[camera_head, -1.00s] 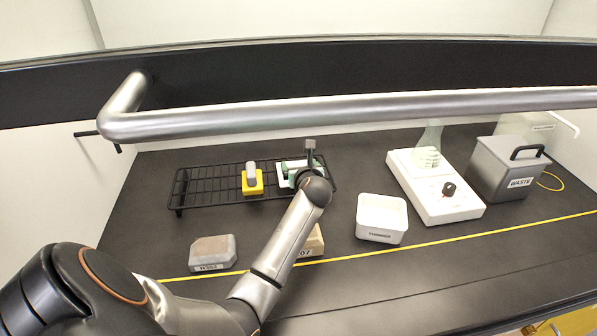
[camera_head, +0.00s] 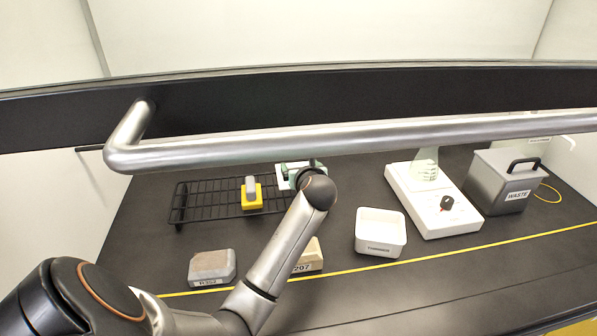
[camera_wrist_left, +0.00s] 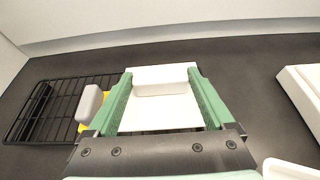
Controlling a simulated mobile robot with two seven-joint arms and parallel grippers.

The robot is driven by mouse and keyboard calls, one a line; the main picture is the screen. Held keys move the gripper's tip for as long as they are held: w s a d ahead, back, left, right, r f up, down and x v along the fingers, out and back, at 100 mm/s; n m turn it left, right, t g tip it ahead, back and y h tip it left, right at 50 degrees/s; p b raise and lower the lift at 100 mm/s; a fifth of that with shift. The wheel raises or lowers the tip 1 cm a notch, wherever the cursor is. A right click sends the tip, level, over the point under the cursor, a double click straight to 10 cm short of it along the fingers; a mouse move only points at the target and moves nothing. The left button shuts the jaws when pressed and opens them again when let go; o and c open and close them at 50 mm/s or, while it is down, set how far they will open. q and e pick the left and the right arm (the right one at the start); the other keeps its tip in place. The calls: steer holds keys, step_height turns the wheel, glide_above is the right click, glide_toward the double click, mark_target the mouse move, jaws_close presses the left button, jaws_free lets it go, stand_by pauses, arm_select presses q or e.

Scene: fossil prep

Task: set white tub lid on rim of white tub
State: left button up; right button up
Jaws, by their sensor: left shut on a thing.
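The white tub lid (camera_head: 284,181), a flat white plate with a raised block handle, shows partly behind my left wrist near the right end of the black rack. My left gripper (camera_wrist_left: 160,88) has green fingers on both sides of the lid in the left wrist view and is shut on it. The lid's white surface (camera_wrist_left: 158,115) fills the space between the fingers. I cannot tell whether the lid still touches the rack. The white tub (camera_head: 381,247) stands open and upright on the bench to the right, apart from the gripper; its corner shows in the left wrist view (camera_wrist_left: 290,171). My right gripper is out of view.
A yellow block with a grey top (camera_head: 251,194) sits on the black wire rack (camera_head: 195,205). A grey labelled block (camera_head: 212,267) and a tan block (camera_head: 309,258) lie in front. A white stirrer plate (camera_head: 440,215) and grey waste bin (camera_head: 508,182) stand right of the tub.

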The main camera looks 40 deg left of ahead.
arm_select(q)
steer(key=r+v, duration=0.1)
steer(key=v, duration=1.2)
steer(key=shift+w+a+r+p, duration=0.3)
steer(key=shift+r, duration=0.1)
steer(key=o, duration=0.9)
jaws_close()
